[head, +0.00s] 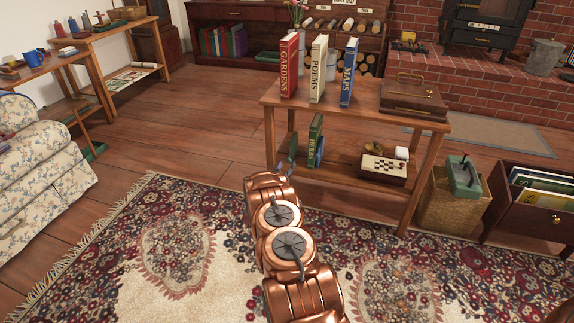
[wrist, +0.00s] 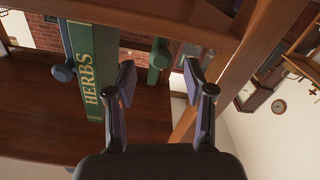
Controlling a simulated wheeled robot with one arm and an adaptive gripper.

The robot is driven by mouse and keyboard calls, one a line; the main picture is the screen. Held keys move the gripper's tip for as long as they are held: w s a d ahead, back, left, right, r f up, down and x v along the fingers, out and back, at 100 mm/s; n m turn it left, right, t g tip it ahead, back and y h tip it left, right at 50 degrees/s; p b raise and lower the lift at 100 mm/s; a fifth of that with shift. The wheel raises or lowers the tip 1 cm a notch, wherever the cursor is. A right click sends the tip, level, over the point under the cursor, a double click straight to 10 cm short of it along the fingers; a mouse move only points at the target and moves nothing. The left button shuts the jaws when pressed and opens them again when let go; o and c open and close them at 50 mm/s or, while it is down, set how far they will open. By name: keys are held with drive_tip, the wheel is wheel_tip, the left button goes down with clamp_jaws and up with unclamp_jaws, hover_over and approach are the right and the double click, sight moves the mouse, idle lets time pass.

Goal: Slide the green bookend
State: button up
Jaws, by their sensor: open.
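The upper board (head: 365,100) holds GARDENS (head: 289,65), POEMS (head: 318,68) and MAPS (head: 349,72) books and a wooden case (head: 413,98). A game box (head: 384,168) sits on the lower shelf at right. A table leg (wrist: 222,72) rises right of my fingers in the wrist view.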

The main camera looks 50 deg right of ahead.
drive_tip(key=v, duration=1)
drive_tip(key=shift+c, duration=0.2)
